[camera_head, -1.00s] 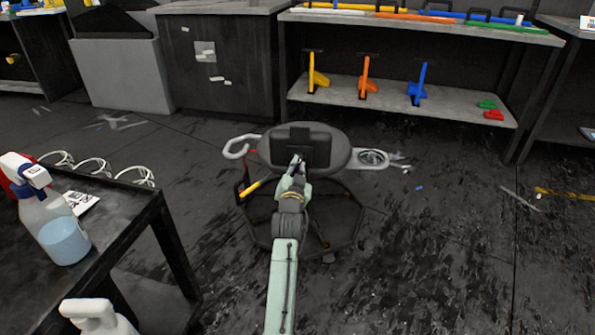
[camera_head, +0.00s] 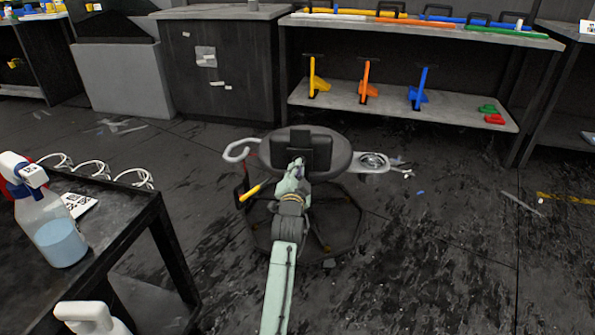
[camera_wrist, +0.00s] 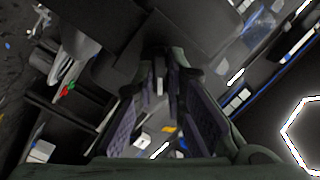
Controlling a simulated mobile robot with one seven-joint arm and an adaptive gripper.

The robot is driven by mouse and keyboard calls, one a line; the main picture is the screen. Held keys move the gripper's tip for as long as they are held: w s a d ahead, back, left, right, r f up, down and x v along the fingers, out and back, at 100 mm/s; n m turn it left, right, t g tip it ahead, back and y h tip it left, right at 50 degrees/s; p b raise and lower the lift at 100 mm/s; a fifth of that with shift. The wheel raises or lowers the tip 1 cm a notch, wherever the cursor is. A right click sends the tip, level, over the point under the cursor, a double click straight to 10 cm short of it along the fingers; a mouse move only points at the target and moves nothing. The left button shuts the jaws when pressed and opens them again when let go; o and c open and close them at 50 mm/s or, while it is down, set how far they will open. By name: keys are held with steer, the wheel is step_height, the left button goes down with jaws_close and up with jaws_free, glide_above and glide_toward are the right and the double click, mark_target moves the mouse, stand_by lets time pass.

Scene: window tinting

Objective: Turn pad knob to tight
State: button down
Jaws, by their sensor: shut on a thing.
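A dark oval pad (camera_head: 340,152) with a black block (camera_head: 318,143) at its middle sits on a wheeled, stool-like stand. My gripper (camera_head: 297,165) is at the front of the block, and my wrist hides much of the contact. In the wrist view, the two ribbed fingers (camera_wrist: 165,85) close on a small dark part at their tips, against a dark body (camera_wrist: 150,40). This part appears to be the pad knob, but its shape and its setting cannot be made out.
A black cart (camera_head: 130,215) with a spray bottle (camera_head: 60,240) and white cable loops stands at the left. A metal shelf (camera_head: 400,105) with coloured tools is behind.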

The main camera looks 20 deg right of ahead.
steer(key=c, duration=1.6)
jaws_free()
steer(key=shift+c, duration=0.2)
step_height(320, 180, up, 10)
steer(key=shift+r, duration=0.1)
